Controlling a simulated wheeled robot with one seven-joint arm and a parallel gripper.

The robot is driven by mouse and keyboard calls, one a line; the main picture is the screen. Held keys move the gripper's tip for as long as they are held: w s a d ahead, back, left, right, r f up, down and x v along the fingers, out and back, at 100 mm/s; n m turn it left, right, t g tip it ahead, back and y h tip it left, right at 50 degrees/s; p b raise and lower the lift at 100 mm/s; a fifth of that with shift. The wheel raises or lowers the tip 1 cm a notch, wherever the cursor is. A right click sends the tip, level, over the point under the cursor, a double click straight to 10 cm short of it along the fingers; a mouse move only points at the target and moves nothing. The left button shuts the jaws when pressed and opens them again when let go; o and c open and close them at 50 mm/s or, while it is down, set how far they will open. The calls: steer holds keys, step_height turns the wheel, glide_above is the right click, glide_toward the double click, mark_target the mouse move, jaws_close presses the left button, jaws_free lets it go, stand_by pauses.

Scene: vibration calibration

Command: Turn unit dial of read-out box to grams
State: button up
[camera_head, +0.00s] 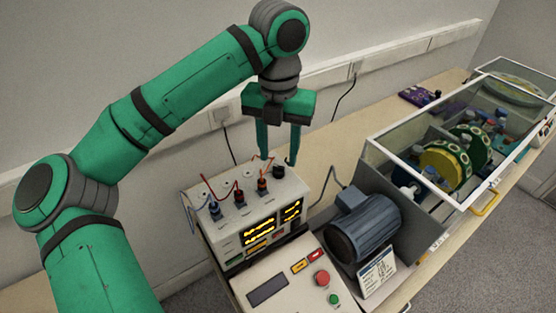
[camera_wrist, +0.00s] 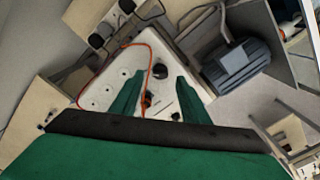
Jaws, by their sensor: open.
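The read-out box (camera_head: 262,204) is a pale box on the bench with glowing yellow digits on its front. A round black dial (camera_head: 279,172) stands at the right end of its top; I cannot read its marks or setting. My gripper (camera_head: 278,161) points down above this end of the box, open and empty. In the wrist view the white box top (camera_wrist: 114,75) shows below my gripper (camera_wrist: 158,76), with a black dial (camera_wrist: 160,71) between the fingertips in the picture. I cannot tell whether the fingers touch it.
Plugs with red and blue leads (camera_head: 239,197) stand along the box top, left of the dial. A control panel (camera_head: 268,289) with red and green buttons is in front. A blue-grey motor (camera_head: 362,231) and a clear-covered rotor rig (camera_head: 455,150) stand to the right. The wall is behind.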

mark_target(279, 166)
steer(key=shift+f, duration=1.8)
jaws_close()
